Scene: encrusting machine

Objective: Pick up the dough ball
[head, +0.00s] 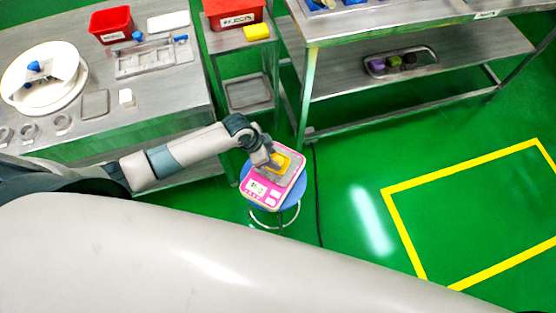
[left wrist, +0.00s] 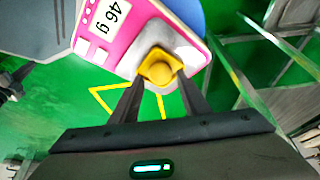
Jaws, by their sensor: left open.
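A yellowish dough ball (left wrist: 161,72) sits in a small yellow dish (left wrist: 152,54) on the steel plate of a pink scale (left wrist: 112,48). The scale's display reads 46 g. In the head view the scale (head: 258,188) stands on a blue round stool (head: 293,199), with the yellow dish (head: 286,157) on top. My left gripper (left wrist: 160,82) is open, its two fingers on either side of the ball at the dish's near edge. I cannot tell whether they touch it. In the head view the left gripper (head: 270,163) partly hides the dish and the ball. My right gripper is not in view.
A steel table (head: 170,100) at the left holds a red bin (head: 111,25), a white round plate (head: 45,100) and trays. A steel shelf table (head: 420,42) stands at the back right. Green floor with a yellow outline (head: 400,240) is clear at the right.

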